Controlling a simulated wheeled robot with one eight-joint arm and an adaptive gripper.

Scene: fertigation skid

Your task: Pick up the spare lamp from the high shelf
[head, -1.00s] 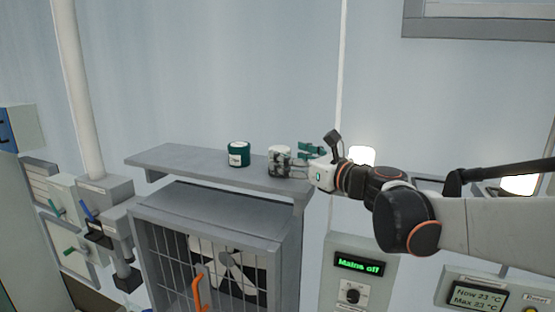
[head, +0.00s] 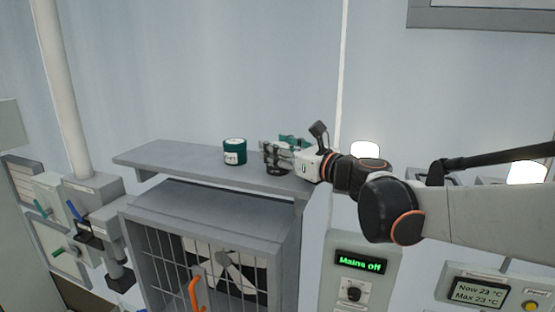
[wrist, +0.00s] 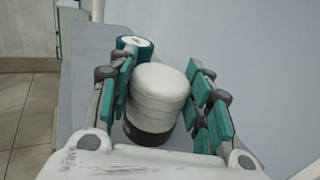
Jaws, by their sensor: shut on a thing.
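The spare lamp (wrist: 157,97), with a white rounded body and a black base, is between my gripper's fingers (wrist: 160,75) in the wrist view. My gripper (head: 275,147) is shut on it at the right part of the high grey shelf (head: 170,158). In the head view the fingers hide most of the lamp, and only its dark base shows low down at the shelf top. The lamp looks upright. I cannot tell whether its base still touches the shelf.
A teal tin with a white label (head: 234,152) stands on the shelf left of my gripper; it also shows beyond the fingers in the wrist view (wrist: 136,46). A caged cabinet (head: 215,215) is below. Lit white lamps (head: 365,149) and a "Mains off" panel (head: 360,262) are at right.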

